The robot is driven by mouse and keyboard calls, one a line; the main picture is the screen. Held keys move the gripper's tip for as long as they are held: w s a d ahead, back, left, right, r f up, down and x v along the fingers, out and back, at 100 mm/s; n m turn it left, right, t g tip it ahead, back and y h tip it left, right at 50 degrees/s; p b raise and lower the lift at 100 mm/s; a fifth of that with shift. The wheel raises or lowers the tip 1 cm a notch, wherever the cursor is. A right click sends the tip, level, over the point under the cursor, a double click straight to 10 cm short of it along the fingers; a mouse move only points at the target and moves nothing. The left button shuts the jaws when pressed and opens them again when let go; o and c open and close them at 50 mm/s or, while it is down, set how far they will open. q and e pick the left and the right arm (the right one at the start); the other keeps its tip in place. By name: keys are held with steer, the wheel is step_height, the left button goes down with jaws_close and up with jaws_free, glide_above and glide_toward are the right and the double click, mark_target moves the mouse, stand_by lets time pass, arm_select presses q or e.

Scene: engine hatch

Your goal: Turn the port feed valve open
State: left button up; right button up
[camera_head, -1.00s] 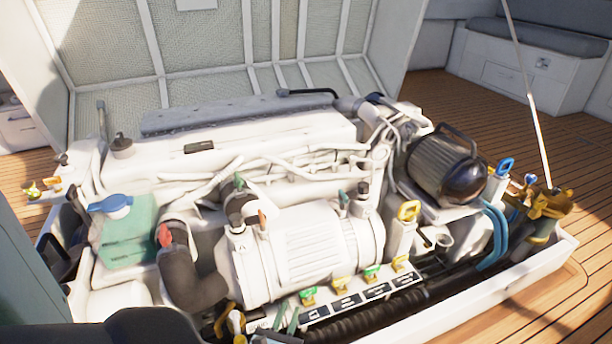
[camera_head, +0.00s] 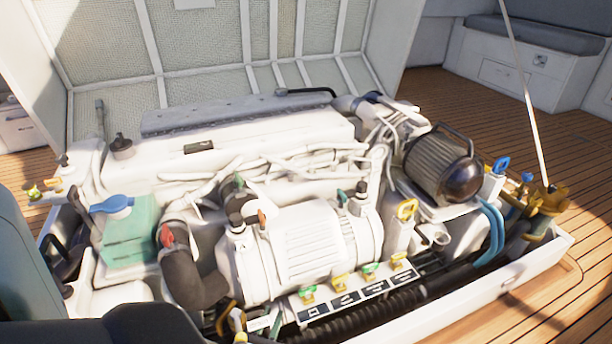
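A row of small valves sits on a labelled white strip along the engine's front: one green-handled (camera_head: 308,295), one yellow-handled (camera_head: 339,282), another green (camera_head: 370,269) and another yellow (camera_head: 400,260). The labels are too small to read, so I cannot tell which is the port feed valve. More small brass-and-yellow valves (camera_head: 36,192) stand at the far left. Parts of my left arm show as a grey-teal link at the left edge and a dark shape at the bottom left. No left fingertips are clear, and none touch a valve. My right gripper is not in view.
The white engine (camera_head: 310,250) fills the bay under a raised hatch lid (camera_head: 200,50). A teal box (camera_head: 130,235), a red-handled black hose (camera_head: 185,270), a dark cylinder (camera_head: 440,165) and brass fittings (camera_head: 545,203) crowd it. Wooden deck (camera_head: 575,150) lies free at right.

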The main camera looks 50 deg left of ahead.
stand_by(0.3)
arm_select(q)
steer(key=p+v, duration=0.1)
steer(key=v, duration=0.7)
steer(key=shift+p, duration=0.35)
